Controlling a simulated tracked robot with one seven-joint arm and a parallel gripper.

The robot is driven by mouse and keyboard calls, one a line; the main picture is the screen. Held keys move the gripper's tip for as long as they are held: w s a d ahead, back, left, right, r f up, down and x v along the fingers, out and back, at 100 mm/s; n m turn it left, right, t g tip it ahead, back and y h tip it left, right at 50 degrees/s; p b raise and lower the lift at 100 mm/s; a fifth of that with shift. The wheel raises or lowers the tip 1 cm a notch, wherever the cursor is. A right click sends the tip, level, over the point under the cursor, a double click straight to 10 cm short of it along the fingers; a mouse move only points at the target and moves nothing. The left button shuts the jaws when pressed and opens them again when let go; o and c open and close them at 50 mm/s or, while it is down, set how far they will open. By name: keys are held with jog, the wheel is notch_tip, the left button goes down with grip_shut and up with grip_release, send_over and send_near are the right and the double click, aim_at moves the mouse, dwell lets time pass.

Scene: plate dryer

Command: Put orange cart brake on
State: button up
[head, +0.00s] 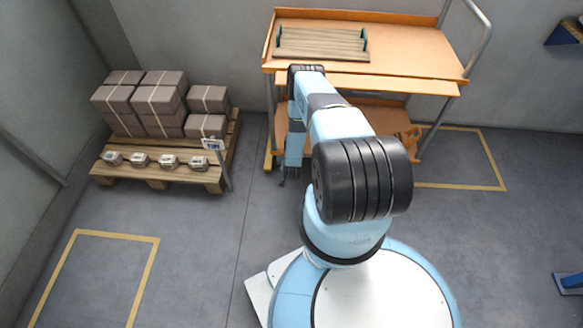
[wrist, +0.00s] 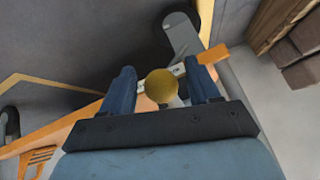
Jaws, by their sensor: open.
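The orange cart (head: 400,45) stands against the back wall in the head view. My arm reaches to its left end, and my gripper (head: 287,178) points down low there. In the wrist view, my gripper (wrist: 164,78) is open, with one blue finger on each side of a round yellow knob (wrist: 159,86). The knob seems to be the brake handle; I cannot tell whether the fingers touch it. A light lever or bracket shows partly behind the knob, at the cart's orange lower edge (wrist: 72,130). In the head view the knob cannot be made out.
A grey caster (wrist: 181,35) is just beyond the fingers. A slatted wooden rack (head: 322,43) lies on the cart top. A pallet (head: 160,176) with stacked boxes (head: 150,100) and a small sign stands left. Yellow floor outlines (head: 115,236) mark open floor.

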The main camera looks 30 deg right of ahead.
jog(key=shift+r, duration=0.1)
jog(key=shift+r, duration=0.25)
jog(key=v, duration=1.3)
jog(key=shift+s, duration=0.2)
jog(key=shift+a+f, duration=0.1)
